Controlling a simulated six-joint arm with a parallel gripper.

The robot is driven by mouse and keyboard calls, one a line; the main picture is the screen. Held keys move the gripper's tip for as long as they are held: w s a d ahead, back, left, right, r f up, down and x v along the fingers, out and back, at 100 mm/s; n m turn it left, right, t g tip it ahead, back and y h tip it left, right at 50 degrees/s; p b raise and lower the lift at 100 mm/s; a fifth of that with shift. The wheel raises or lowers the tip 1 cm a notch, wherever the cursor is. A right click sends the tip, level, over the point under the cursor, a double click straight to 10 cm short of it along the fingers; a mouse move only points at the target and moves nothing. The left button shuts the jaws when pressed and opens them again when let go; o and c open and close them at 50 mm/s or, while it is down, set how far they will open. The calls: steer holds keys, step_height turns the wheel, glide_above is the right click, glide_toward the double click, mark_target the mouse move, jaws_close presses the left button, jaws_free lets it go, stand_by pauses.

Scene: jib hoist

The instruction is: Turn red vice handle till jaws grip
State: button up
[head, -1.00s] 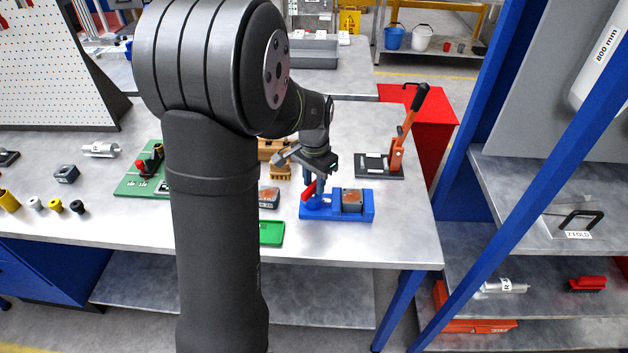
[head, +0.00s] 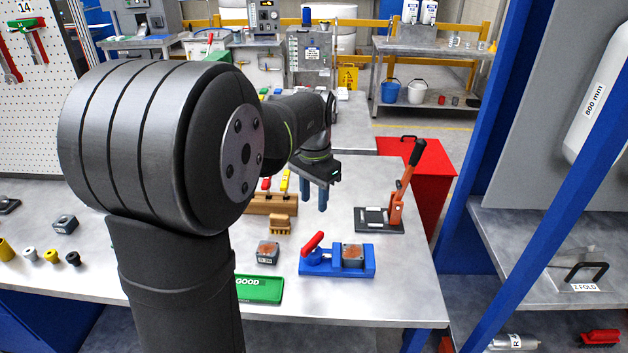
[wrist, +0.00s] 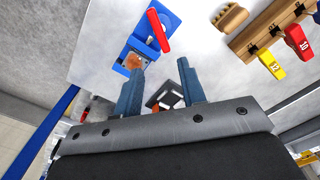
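The blue vice (head: 366,269) lies on the bench's front right part. Its red handle (head: 312,243) slants up on the left side. A grey block with a rusty brown top (head: 352,252) sits in the vice at the right; I cannot tell whether the jaws press on it. My gripper (head: 314,209) is open and empty, raised behind the vice and apart from the handle. In the wrist view the two blue fingers (wrist: 160,72) stand well apart, with the red handle (wrist: 158,31) and the blue vice (wrist: 170,17) beyond them. The block (wrist: 136,60) shows near the left fingertip.
A similar block (head: 268,252) and a green GOOD tray (head: 260,290) lie left of the vice. Behind are a wooden brush (head: 279,224), a wooden rack (head: 262,204) with red and yellow clips, and a toggle clamp with orange lever (head: 397,206). A blue post stands right.

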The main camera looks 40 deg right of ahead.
step_height(320, 180, up, 4)
glide_above(311, 242)
steer(key=d, duration=0.1)
steer(key=shift+r, duration=0.2)
steer(key=shift+n, duration=0.8)
steer(key=f, duration=1.1)
steer(key=a+f, duration=0.1)
steer(key=f, duration=0.5)
steer(key=shift+f, duration=0.15)
jaws_close()
